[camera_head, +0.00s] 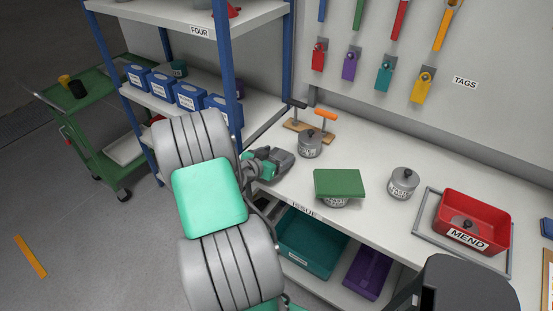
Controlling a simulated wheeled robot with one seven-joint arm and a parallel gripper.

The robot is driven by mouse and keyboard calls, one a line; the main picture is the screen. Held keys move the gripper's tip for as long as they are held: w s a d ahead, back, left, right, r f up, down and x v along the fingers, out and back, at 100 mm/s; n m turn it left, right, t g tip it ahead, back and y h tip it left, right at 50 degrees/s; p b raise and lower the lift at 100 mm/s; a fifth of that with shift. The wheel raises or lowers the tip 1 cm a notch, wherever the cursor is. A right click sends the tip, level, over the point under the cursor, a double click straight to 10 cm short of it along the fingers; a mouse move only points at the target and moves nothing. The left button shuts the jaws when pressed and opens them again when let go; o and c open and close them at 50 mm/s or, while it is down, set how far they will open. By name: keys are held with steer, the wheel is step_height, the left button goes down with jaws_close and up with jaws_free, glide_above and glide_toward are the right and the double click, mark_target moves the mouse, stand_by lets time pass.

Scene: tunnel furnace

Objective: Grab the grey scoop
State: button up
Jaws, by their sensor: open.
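I cannot pick out a grey scoop for certain in the head view. A wooden rack (310,132) at the back of the bench holds a black-handled tool (296,103) and an orange-handled tool (326,114); their lower parts are partly hidden. My arm crosses the picture's left middle. My gripper (284,163) is over the left end of the bench (380,165), left of and in front of a lidded grey pot (310,146). It is open; its fingertips are hard to make out and I see nothing held.
A red MEND bin (472,222) is at the right. A blue-posted shelf (226,60) rises close behind my arm. Teal (310,245) and purple (367,273) bins sit below.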

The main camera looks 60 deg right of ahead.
steer(key=c, duration=1.5)
steer(key=shift+c, duration=0.5)
steer(key=shift+r, duration=0.15)
